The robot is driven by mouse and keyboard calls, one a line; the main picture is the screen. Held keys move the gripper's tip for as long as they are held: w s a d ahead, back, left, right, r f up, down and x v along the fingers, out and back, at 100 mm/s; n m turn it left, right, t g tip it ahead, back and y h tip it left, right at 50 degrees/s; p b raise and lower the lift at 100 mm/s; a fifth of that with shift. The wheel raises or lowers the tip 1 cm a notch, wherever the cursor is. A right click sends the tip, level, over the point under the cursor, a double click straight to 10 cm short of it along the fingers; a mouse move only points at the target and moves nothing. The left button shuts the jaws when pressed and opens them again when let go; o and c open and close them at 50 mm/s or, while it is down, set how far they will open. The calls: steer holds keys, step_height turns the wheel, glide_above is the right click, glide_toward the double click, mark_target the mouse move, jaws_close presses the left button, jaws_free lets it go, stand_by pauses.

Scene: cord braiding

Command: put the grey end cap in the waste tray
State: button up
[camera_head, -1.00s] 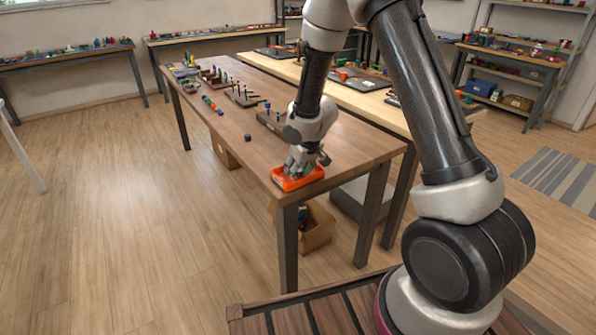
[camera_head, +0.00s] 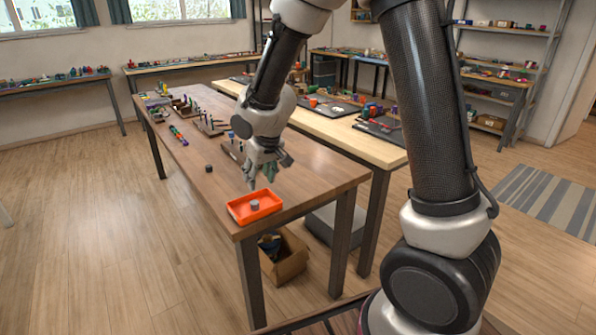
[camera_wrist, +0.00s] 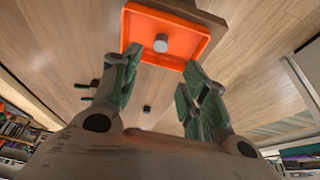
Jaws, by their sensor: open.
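The grey end cap (camera_head: 255,204) lies inside the orange waste tray (camera_head: 234,212), near the middle of its floor. The tray is at the near end of the brown table. In the wrist view the grey cap (camera_wrist: 160,43) shows in the orange tray (camera_wrist: 200,44), beyond my fingertips. My gripper (camera_head: 260,186) is above and just behind the tray, clear of the cap. In the wrist view its green fingers (camera_wrist: 156,72) are spread apart with nothing between them.
A dark small cap (camera_head: 209,168) stands on the brown table (camera_head: 190,185) left of my gripper. Wooden racks with pegs (camera_head: 207,122) stand farther back. A cardboard box (camera_head: 286,262) is under the table. Bare tabletop lies right of the tray.

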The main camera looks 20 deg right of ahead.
steer(key=s+d+r+m+h, duration=0.1)
steer(key=s+d+r+m, duration=0.1)
steer(key=s+d+r, duration=1.25)
steer(key=s+d, duration=0.2)
steer(key=s, duration=0.4)
steer(key=s+d+r+m, duration=0.1)
steer(key=s+d+r, duration=0.1)
steer(key=s, duration=0.6)
steer(key=shift+d+r, duration=0.25)
steer(key=shift+d, duration=0.6)
